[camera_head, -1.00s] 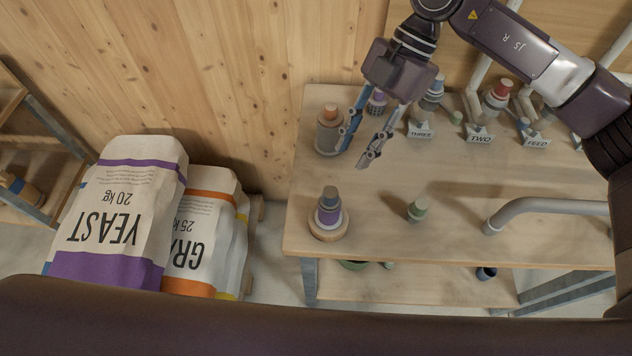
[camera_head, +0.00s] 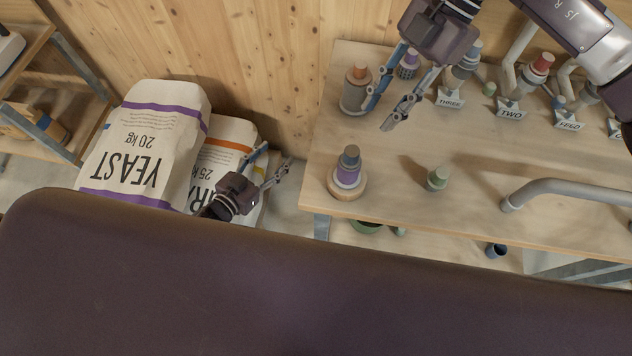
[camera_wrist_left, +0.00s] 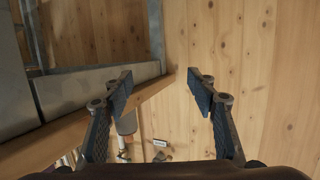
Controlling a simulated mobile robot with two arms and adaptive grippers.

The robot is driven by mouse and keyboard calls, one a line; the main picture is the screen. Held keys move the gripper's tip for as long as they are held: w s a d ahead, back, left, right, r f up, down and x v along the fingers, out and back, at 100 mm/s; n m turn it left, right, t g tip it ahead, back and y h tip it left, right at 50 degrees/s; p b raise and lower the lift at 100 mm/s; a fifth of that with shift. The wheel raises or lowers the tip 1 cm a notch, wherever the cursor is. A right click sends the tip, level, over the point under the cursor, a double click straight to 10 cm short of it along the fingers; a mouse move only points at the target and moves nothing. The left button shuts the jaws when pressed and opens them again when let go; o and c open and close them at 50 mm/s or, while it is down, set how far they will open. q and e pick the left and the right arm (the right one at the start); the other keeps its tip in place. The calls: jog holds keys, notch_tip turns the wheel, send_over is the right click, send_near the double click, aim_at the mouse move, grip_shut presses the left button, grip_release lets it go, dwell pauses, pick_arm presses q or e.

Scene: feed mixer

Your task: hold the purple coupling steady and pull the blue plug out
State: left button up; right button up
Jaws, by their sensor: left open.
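The purple coupling (camera_head: 348,176) stands upright on a round wooden base near the bench's left front corner. A dark blue-grey plug (camera_head: 350,156) sits on its top. My left gripper (camera_head: 275,158) is open and empty, left of the bench and in front of the sacks, well apart from the coupling. Its two spread fingers also show in the left wrist view (camera_wrist_left: 161,90), with nothing between them. My right gripper (camera_head: 378,116) has its fingers apart and empty, above the bench behind the coupling.
A grey canister with an orange cap (camera_head: 355,90) and a second purple-banded piece (camera_head: 407,66) stand at the back of the bench (camera_head: 450,215). A green plug (camera_head: 437,179) and a bent grey pipe (camera_head: 565,187) are to the right. A yeast sack (camera_head: 150,140) leans at the left.

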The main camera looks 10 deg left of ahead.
pick_arm(q)
jog(key=w+d+r+m+t+h, duration=0.1)
jog(key=d+r+m+h, duration=0.2)
jog(key=r, duration=0.7)
jog(key=m+g+h, duration=0.3)
jog(key=g+h, duration=0.1)
jog(key=h, duration=0.2)
send_near(338, 176)
jog(key=x, duration=0.4)
jog(key=shift+w+d+r, duration=0.1)
jog(key=shift+w+d, duration=0.3)
jog(key=shift+d, duration=0.25)
jog(key=x, duration=0.7)
